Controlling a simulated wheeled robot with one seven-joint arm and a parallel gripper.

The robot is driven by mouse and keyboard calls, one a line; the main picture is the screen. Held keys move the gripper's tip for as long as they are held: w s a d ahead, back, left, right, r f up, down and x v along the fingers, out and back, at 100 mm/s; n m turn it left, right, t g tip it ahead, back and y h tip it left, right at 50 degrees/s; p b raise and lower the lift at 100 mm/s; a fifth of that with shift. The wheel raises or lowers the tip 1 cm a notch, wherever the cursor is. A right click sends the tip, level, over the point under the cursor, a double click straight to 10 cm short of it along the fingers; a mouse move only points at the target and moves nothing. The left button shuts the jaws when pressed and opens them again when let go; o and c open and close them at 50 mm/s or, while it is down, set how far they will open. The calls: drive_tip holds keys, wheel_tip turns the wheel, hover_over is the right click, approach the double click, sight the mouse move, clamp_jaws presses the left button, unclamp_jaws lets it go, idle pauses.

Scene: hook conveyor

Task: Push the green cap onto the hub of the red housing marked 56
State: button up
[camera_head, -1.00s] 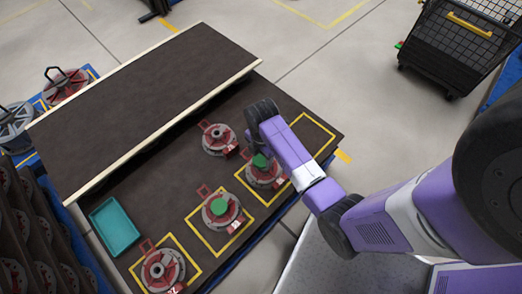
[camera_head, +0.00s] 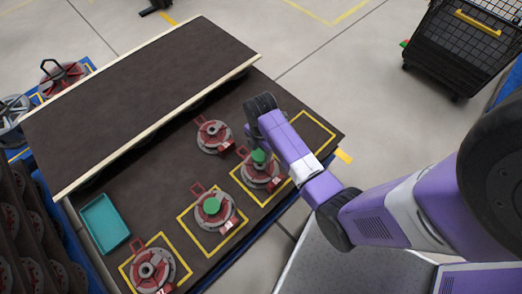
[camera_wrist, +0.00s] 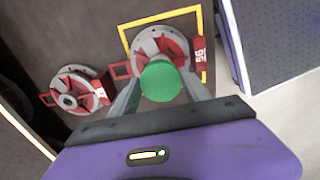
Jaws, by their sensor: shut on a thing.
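In the wrist view, the green cap (camera_wrist: 160,82) is between the two fingers of my gripper (camera_wrist: 162,92), which are shut on it. Just beyond it is the red housing marked 56 (camera_wrist: 200,58), inside a yellow square; the cap covers its middle, so I cannot tell whether cap and hub touch. In the head view, my gripper (camera_head: 259,150) is over this housing (camera_head: 262,176) with the green cap (camera_head: 259,156) above its centre. My arm partly hides the fingers there.
Another housing (camera_head: 212,208) in a yellow square carries a green cap. Uncapped housings stand at the back (camera_head: 213,135) and front left (camera_head: 152,269). A teal tray (camera_head: 105,223) lies at the left. A raised dark belt (camera_head: 140,95) runs behind. One yellow square at right is empty.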

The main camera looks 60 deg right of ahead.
drive_tip(key=shift+f+b, duration=3.25)
drive_tip(key=shift+b, duration=0.4)
drive_tip(key=shift+f, duration=0.45)
drive_tip(key=o, duration=1.4)
wheel_tip(320, 180, up, 8)
drive_tip(key=shift+f+p, duration=0.1)
drive_tip(key=shift+p, duration=1.15)
